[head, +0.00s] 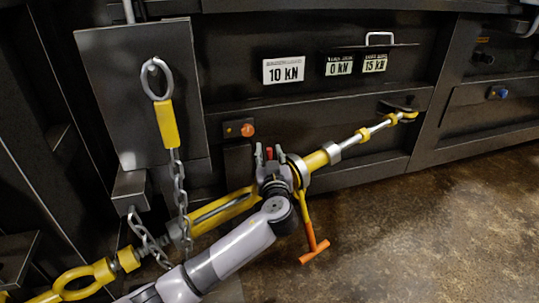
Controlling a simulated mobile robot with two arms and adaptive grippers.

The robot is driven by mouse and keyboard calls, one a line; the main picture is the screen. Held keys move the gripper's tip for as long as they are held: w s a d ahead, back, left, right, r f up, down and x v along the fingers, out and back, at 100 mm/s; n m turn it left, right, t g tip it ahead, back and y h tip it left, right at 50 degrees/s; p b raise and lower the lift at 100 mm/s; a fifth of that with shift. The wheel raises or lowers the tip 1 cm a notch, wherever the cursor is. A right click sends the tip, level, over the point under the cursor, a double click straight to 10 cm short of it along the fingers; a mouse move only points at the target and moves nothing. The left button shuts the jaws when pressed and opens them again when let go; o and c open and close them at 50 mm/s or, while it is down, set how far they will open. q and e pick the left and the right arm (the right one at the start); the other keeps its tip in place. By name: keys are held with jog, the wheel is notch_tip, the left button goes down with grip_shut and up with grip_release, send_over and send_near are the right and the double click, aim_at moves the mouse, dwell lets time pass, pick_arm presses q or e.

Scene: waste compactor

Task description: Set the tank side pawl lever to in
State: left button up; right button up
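A yellow and silver ratchet tensioner runs slantwise, with its yellow body (222,209) at the lower left and a thin rod (350,140) reaching the dark machine wall at the upper right. A T-shaped handle (312,240) with an orange end hangs from its ratchet section. My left gripper (268,158) is at this ratchet section, its fingers pointing up and apart. A small red part (269,153) shows between the fingers; it may be the pawl lever. Contact and the lever's setting are not clear, and my gripper hides part of the ratchet. My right gripper is not in view.
A chain (180,190) hangs from a ring with a yellow link before a dark plate (125,90) at the left. An orange button (247,130) and force labels (284,70) are on the machine wall. The brown floor (430,230) at the lower right is clear.

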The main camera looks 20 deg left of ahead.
pick_arm(q)
jog(key=shift+c, duration=0.6)
grip_shut()
dwell(0.3)
